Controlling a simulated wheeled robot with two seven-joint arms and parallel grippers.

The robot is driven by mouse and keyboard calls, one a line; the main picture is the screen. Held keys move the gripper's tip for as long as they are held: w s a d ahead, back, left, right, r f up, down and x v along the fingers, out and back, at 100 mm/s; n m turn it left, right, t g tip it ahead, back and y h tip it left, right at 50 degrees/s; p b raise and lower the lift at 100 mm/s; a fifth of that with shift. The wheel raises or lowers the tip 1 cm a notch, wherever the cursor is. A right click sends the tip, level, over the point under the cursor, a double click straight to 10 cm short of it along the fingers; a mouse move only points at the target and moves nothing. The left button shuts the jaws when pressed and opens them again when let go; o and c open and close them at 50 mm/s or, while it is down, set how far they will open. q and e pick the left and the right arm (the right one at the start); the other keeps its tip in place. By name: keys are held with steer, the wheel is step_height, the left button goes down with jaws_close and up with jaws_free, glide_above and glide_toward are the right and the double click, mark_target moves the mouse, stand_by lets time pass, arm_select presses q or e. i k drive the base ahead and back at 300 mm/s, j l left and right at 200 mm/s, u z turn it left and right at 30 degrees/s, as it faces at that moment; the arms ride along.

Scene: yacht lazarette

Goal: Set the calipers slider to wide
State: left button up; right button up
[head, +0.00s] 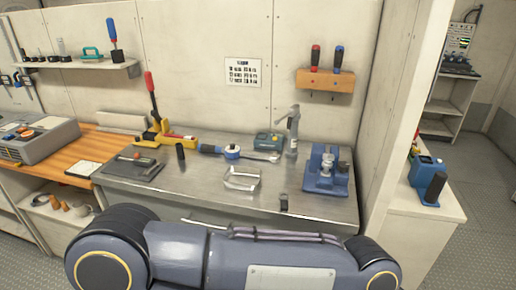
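I cannot pick out the calipers for certain. Long, thin metal tools (28,85) that look like calipers hang on the wall at the far left, cut by the picture's edge. A silver bracket-like thing (242,178) lies on the middle of the metal bench; I cannot tell whether it has a slider. A large grey-blue link of my own arm crosses the bottom of the view and hides the front of the bench. Neither of my grippers is in view.
The metal workbench (205,185) holds a yellow tool with a red handle (152,110), a blue-handled tool (232,152), a green-grey box (268,140) and a blue vise-like device (327,172). Screwdrivers (315,58) stand in a wooden wall rack. A partition (398,90) bounds the right.

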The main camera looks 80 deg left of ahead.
mark_target(141, 161)
steer(key=u, duration=3.8)
steer(key=z, duration=0.25)
steer(key=i+j+z, duration=0.2)
steer(key=i+z, duration=0.25)
steer(key=i+j+z, duration=0.25)
steer(key=z, duration=0.2)
steer(key=i+j, duration=0.25)
steer(key=i+j+z, duration=0.1)
steer(key=j, duration=0.35)
steer(key=i+j, duration=0.3)
steer(key=j+z, duration=0.05)
steer(key=j, duration=0.05)
